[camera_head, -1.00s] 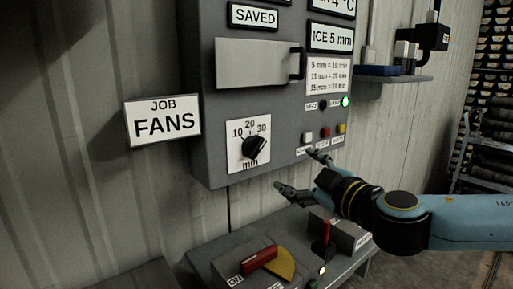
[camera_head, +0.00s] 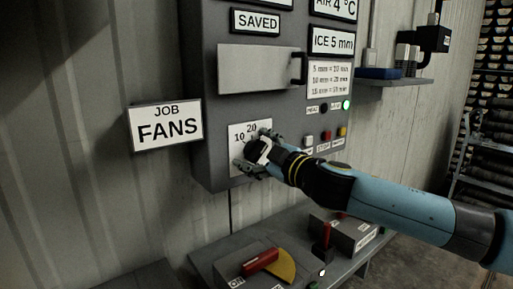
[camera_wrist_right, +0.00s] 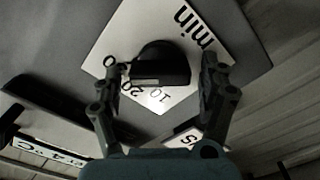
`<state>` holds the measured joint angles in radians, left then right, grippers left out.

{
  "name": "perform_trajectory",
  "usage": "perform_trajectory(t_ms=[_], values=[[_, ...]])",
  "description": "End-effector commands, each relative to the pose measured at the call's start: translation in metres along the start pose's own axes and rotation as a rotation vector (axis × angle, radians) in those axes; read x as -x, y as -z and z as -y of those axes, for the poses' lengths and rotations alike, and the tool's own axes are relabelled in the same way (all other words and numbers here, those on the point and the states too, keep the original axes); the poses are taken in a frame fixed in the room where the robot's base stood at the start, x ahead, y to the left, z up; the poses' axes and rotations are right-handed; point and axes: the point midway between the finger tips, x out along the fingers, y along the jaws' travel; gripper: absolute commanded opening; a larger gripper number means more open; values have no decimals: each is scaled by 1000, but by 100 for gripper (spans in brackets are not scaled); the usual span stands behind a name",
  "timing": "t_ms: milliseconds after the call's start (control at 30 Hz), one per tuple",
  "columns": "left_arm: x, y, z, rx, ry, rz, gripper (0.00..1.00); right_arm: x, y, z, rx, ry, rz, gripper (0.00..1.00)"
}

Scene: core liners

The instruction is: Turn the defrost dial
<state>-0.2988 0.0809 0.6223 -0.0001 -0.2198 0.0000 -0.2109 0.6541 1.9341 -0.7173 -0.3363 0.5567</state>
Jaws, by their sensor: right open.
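The defrost dial (camera_wrist_right: 160,66) is a black knob on a white plate marked 10, 20, 30 and min, on the grey control box. In the head view the dial (camera_head: 252,151) is partly hidden by my right gripper (camera_head: 254,150). In the right wrist view my right gripper (camera_wrist_right: 162,85) is open, with one finger on each side of the knob. A gap shows between the knob and the right-hand finger; the left-hand finger is closer to it, and I cannot tell if it touches. My left gripper is not in view.
The grey box (camera_head: 203,100) carries a handled cover (camera_head: 258,69), an ICE 5 mm sign (camera_head: 332,41) and several small buttons (camera_head: 325,136) right of the dial. A JOB FANS sign (camera_head: 166,126) is at left. Below, a grey panel has a red lever (camera_head: 260,261).

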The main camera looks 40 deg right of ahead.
Motion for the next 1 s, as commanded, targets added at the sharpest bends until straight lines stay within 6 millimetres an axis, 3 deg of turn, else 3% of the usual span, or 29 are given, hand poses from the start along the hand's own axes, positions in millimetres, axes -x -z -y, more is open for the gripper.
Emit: perform_trajectory(t_ms=[233, 667, 1000], values=[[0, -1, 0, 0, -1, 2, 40, -1, -1, 1, -1, 1, 1, 77], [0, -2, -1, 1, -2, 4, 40, 0, -1, 1, -1, 1, 2, 21], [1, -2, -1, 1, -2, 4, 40, 0, -1, 1, 48, 1, 2, 20]])
